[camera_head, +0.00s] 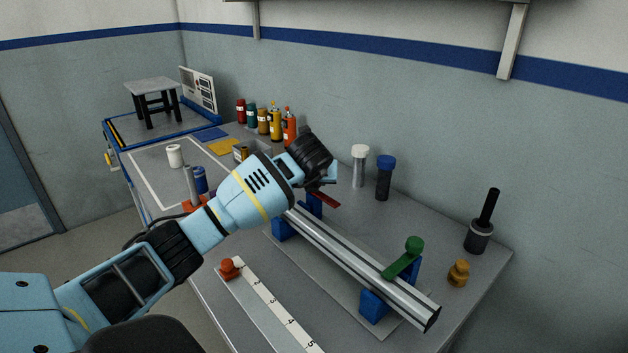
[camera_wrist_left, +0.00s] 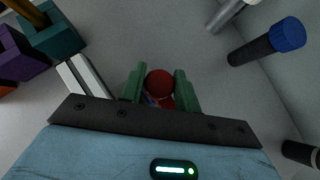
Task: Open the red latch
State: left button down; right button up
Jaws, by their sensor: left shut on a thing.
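The red latch (camera_head: 327,200) sits at the far end of the silver rail, by a blue clamp block (camera_head: 312,205). In the left wrist view its round red knob (camera_wrist_left: 160,84) lies between the two green fingers of my left gripper (camera_wrist_left: 160,90), which is shut on it. In the head view my left arm reaches over the table from the left, and its wrist covers the fingers and part of the latch. My right gripper does not show.
The silver rail (camera_head: 350,255) runs to a near blue block (camera_head: 376,305) with a green latch (camera_head: 408,257). A white ruler strip (camera_head: 268,303) lies left of it. A blue-capped cylinder (camera_head: 384,180) and a white-capped one (camera_head: 359,166) stand behind. Several bottles (camera_head: 275,122) stand further back.

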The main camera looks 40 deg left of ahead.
pick_arm(q)
jog(key=c, duration=1)
grip_release()
jog(key=shift+c, duration=0.2)
jog(key=v, duration=0.7)
jog(key=shift+s+d+r, duration=0.15)
jog(key=shift+s+r, duration=0.05)
jog(key=shift+r, duration=0.15)
jog(key=shift+f, duration=0.1)
